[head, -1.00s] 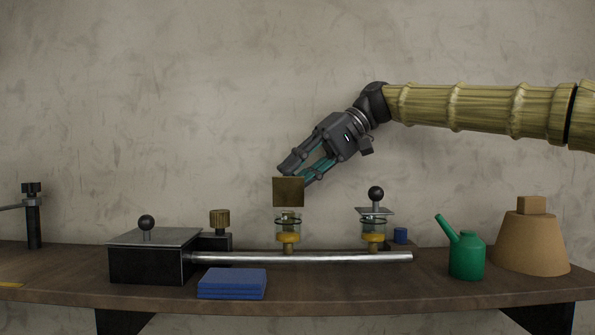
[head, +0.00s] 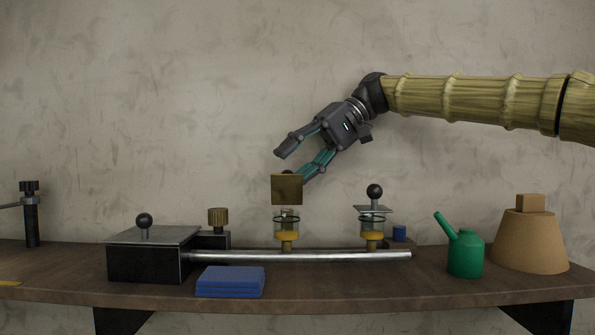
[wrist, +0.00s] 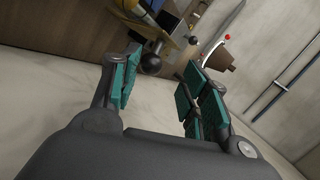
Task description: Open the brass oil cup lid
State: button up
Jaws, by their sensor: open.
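The brass lid (head: 287,189) stands tilted up, nearly on edge, above the left oil cup (head: 287,228), a glass cup with a yellow base. Its flat square face is towards the head camera. My gripper (head: 285,165) is open above the lid, coming in from the upper right. Its upper finger is clear of the lid; its lower finger ends close behind the lid's top edge, and contact cannot be told. In the wrist view a dark ball knob (wrist: 151,65) shows between the spread fingers.
A second oil cup (head: 372,228) with a grey knobbed lid (head: 373,209) stands to the right. A steel bar (head: 310,256) runs in front. A black box (head: 150,262), blue pads (head: 231,281), a green oil can (head: 465,255) and a brown cone-shaped object (head: 530,242) share the bench.

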notch_tip(320, 180, up, 8)
dwell(0.4)
jog(key=shift+f, duration=0.1)
